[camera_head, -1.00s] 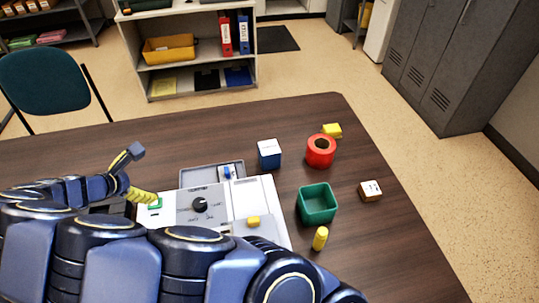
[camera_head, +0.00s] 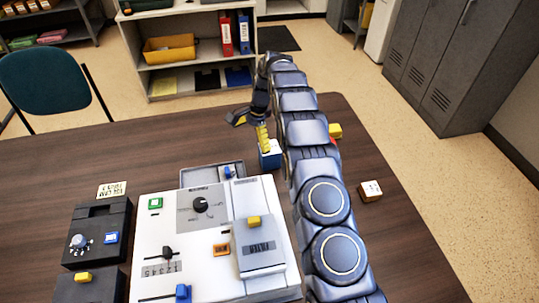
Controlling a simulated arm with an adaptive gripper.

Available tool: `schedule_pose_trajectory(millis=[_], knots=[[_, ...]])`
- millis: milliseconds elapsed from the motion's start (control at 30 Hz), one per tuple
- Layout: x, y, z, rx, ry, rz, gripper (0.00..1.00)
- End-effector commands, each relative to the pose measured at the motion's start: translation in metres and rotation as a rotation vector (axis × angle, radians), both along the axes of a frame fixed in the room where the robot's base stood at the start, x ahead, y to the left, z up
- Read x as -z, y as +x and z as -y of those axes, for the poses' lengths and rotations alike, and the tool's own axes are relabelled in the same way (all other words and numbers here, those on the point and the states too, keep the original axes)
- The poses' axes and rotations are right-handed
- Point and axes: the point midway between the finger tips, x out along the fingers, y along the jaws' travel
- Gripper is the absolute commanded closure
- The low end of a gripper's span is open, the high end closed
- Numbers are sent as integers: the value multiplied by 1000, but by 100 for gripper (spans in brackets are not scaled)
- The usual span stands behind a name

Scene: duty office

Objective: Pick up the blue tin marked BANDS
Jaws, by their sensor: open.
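The blue tin (camera_head: 271,161) stands on the dark wooden table just behind the white control panel. Its sides are blue and its top is pale; its marking is too small to read here. My gripper (camera_head: 250,130) is open, with a yellow-ribbed finger in front of part of the tin's top and a dark finger out to the left. Whether the yellow finger touches the tin cannot be told. My arm runs up the picture just right of the tin.
My arm hides the green box and nearly all of the red ring. A yellow block (camera_head: 335,130) and a small white-topped wooden block (camera_head: 370,191) lie right of it. The white panel (camera_head: 162,227) with knobs and sliders is in front. The table left of the tin is clear.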

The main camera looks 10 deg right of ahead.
Motion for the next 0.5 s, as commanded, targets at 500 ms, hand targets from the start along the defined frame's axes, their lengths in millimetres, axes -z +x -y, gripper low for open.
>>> schedule_pose_trajectory(millis=[500], knots=[[32,4,72,461,99,-108,0]])
